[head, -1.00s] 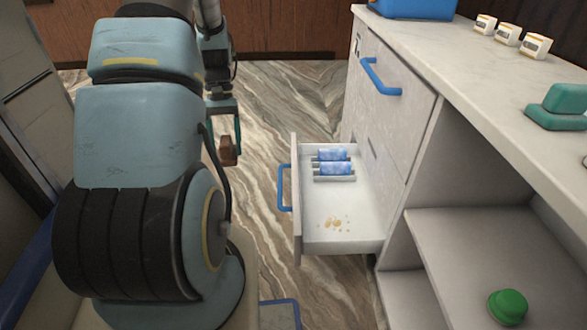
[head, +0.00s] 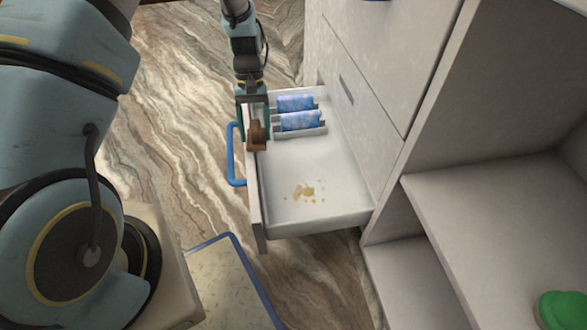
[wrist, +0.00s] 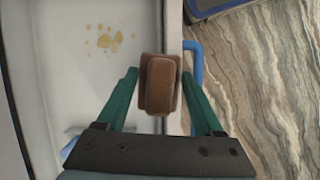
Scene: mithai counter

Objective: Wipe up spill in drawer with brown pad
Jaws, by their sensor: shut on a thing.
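My gripper (head: 254,134) is shut on the brown pad (head: 257,136), which also shows between the green fingers in the wrist view (wrist: 160,84). The pad appears over the front wall of the open drawer (head: 340,213); its height above the wall is hard to tell. The spill (head: 304,192) is a yellowish-brown patch with scattered small spots on the white drawer floor. In the wrist view the spill (wrist: 109,40) lies to the upper left of the pad, apart from it.
Two blue rolls (head: 301,121) sit in holders at the drawer's far end. A blue handle (head: 234,158) is on the drawer front. Open shelves (head: 470,205) stand at right, with a green object (head: 562,311). Most of the drawer floor is clear.

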